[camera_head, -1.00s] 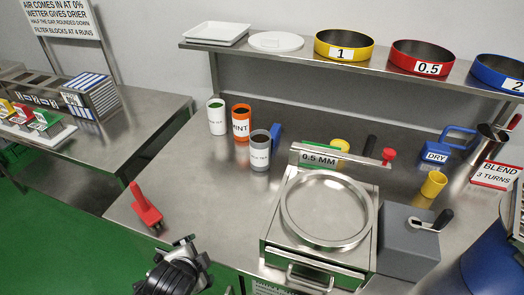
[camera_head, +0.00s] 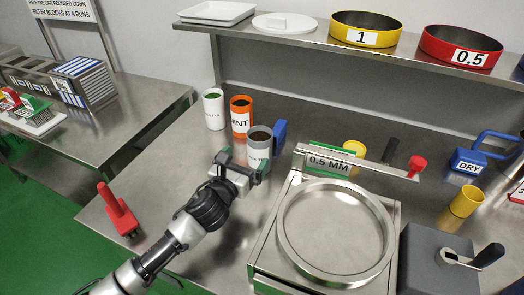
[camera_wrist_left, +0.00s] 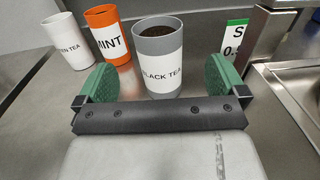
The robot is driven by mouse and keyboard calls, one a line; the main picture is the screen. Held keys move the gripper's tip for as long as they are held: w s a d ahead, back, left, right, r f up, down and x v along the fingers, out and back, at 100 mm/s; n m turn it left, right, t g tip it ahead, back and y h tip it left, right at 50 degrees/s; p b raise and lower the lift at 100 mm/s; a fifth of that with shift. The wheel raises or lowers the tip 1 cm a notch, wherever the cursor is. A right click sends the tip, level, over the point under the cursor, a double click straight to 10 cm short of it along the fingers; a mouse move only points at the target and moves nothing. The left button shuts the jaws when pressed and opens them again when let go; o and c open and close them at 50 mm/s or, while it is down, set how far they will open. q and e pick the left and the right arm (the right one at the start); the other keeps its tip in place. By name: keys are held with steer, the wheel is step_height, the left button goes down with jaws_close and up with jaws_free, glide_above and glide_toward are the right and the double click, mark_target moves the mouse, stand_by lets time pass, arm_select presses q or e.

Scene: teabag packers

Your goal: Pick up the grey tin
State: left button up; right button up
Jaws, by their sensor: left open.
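The grey tin (camera_head: 259,146), full of dark tea and labelled "BLACK TEA", stands upright on the steel table in front of the shelf. In the left wrist view the grey tin (camera_wrist_left: 158,58) stands just ahead, between the lines of the two green finger pads. My left gripper (camera_head: 240,170) is open and low, at the near side of the tin. In the left wrist view the left gripper (camera_wrist_left: 160,82) has its pads apart with nothing held. Whether the pads touch the tin cannot be told. My right gripper is not in view.
An orange MINT tin (camera_head: 240,118) and a white tin (camera_head: 213,110) stand left of the grey tin. A blue object (camera_head: 280,135) stands close behind it. The sieve machine (camera_head: 335,230) is close on the right. A red-handled tool (camera_head: 118,210) lies at the left edge.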

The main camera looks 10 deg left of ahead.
mark_target(255, 145)
arm_select(q)
steer(key=x, duration=0.4)
steer(key=shift+w+d, duration=0.1)
steer(key=shift+w, duration=0.45)
steer(key=shift+p+x, duration=0.5)
steer(key=shift+x, duration=1.85)
steer(key=shift+f, duration=0.1)
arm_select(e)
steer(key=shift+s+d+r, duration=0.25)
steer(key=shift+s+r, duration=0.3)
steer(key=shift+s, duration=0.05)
arm_select(q)
steer(key=shift+a, duration=0.2)
steer(key=shift+c, duration=0.5)
steer(key=c, duration=1.1)
